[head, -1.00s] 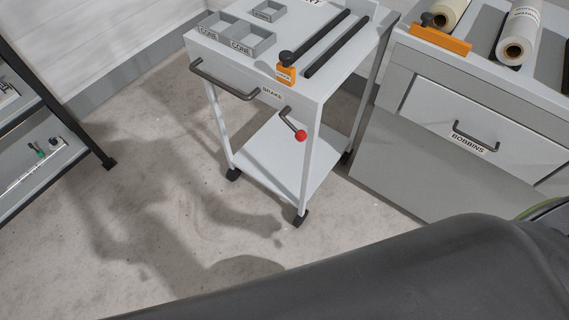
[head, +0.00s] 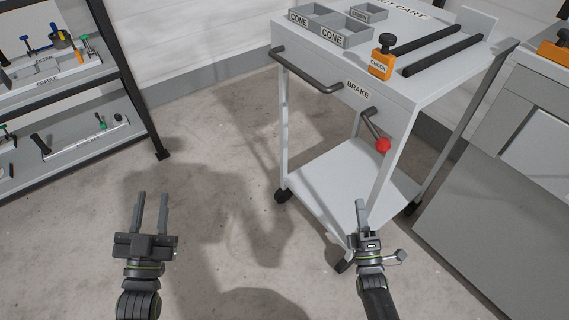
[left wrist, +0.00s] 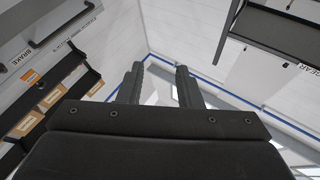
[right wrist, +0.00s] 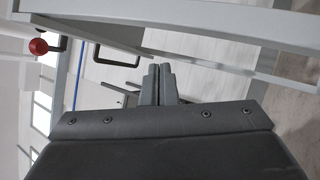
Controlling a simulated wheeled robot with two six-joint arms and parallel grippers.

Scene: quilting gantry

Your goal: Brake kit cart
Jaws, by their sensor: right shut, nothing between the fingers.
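The kit cart (head: 405,88) stands on casters at the right of centre in the head view. Its brake lever (head: 371,124), with a red knob (head: 383,146), angles down to the right below the BRAKE label (head: 358,89). The red knob also shows at the upper left of the right wrist view (right wrist: 38,46). My right gripper (head: 361,206) is shut and empty, below the knob and in front of the cart's lower shelf. My left gripper (head: 151,212) is open and empty over bare floor, left of the cart.
The cart carries grey CONE trays (head: 344,36), an orange chock (head: 381,62) and two dark rails; a handle bar (head: 305,72) juts from its front. A shelf rack (head: 85,140) stands at the left, a drawer cabinet (head: 500,200) at the right. Floor between rack and cart is clear.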

